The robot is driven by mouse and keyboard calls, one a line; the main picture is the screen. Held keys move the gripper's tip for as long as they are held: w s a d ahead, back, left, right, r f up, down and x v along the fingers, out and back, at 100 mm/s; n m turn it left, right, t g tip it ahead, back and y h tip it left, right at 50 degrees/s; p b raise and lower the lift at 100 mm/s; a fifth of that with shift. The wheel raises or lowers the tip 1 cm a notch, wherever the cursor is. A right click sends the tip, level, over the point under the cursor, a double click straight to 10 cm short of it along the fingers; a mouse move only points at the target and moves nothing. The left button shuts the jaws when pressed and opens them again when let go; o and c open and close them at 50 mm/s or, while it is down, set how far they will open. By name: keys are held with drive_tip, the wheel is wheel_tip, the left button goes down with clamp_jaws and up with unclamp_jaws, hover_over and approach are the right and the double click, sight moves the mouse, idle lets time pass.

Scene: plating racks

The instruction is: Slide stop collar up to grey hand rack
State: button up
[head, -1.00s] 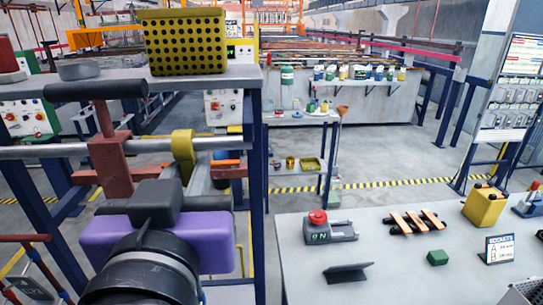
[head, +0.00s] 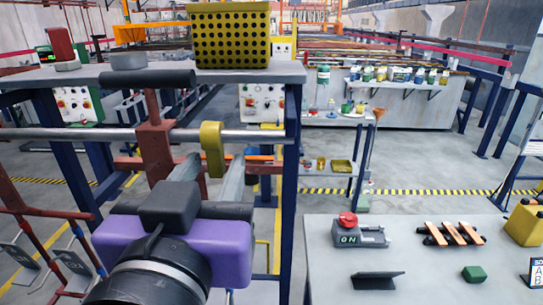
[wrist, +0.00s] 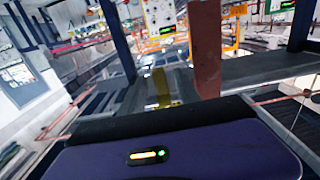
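The stop collar (head: 212,150) is a yellow block on the horizontal steel rail (head: 90,134). It also shows, dim, in the wrist view (wrist: 161,88). Left of it hangs a red-brown rack (head: 155,150) with a dark grey handle (head: 140,79); this may be the hand rack, though its body is not grey. A short stretch of bare rail lies between collar and rack. My gripper (head: 213,165), purple-bodied, reaches to the rail from below. Its two grey fingers stand apart, one on each side of the collar; contact is hard to tell.
Blue posts stand right and left. A grey table (head: 330,240) with a button box (head: 358,232) is at right.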

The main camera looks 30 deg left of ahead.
drive_tip(key=v, duration=0.6)
drive_tip(key=shift+w+b, duration=0.1)
drive_tip(key=shift+b, duration=0.25)
